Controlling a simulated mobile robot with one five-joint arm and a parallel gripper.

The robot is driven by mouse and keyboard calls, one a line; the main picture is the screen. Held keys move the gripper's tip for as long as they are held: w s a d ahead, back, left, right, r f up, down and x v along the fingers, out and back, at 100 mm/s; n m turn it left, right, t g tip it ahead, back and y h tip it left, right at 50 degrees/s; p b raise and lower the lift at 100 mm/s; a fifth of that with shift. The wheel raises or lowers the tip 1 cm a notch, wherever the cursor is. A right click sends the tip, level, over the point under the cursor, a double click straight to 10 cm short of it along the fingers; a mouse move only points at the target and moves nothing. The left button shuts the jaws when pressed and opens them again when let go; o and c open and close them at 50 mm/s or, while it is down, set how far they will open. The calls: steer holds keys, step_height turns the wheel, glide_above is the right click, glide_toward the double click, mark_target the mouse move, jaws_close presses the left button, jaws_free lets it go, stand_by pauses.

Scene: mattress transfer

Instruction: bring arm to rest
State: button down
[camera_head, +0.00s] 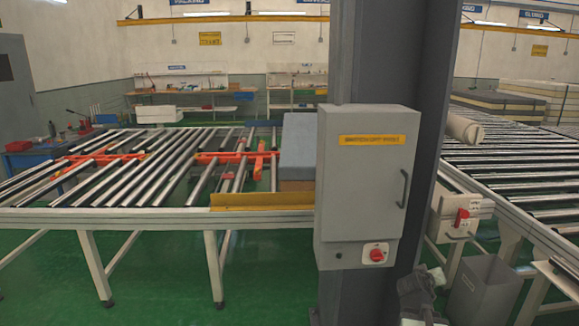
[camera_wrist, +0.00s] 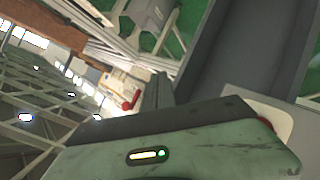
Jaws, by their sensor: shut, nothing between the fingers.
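My gripper (camera_head: 418,286) shows as a dark grey shape low in the head view, in front of the foot of a dark steel column. It is shut and holds nothing. Its fingers are small and hard to make out there. In the wrist view the picture is steeply tilted, and no fingertips stand out. A pale green body with a small lit panel fills the bottom of that view, close to the camera.
A grey control cabinet (camera_head: 360,190) is fixed to the dark column (camera_head: 395,60). Roller conveyors stand on the left (camera_head: 120,170) and right (camera_head: 510,160). A grey bin (camera_head: 485,288) stands on the green floor at lower right. Open floor (camera_head: 160,285) lies at lower left.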

steer(key=s+a+f+g+y, duration=0.3)
steer(key=a, duration=0.8)
steer(key=s+a+f+g+y+p, duration=0.1)
steer(key=s+a+f+g+y, duration=0.1)
steer(key=a, duration=1)
steer(key=s+a+f+n+g+y+p, duration=0.1)
steer(key=s+a+f+g+y, duration=0.2)
steer(key=a, duration=0.8)
steer(key=s+f+y, duration=0.1)
steer(key=s+f, duration=0.1)
steer(key=s, duration=0.1)
steer(key=shift+s+a+g, duration=0.15)
steer(key=shift+a+g, duration=0.1)
steer(key=shift+g, duration=0.05)
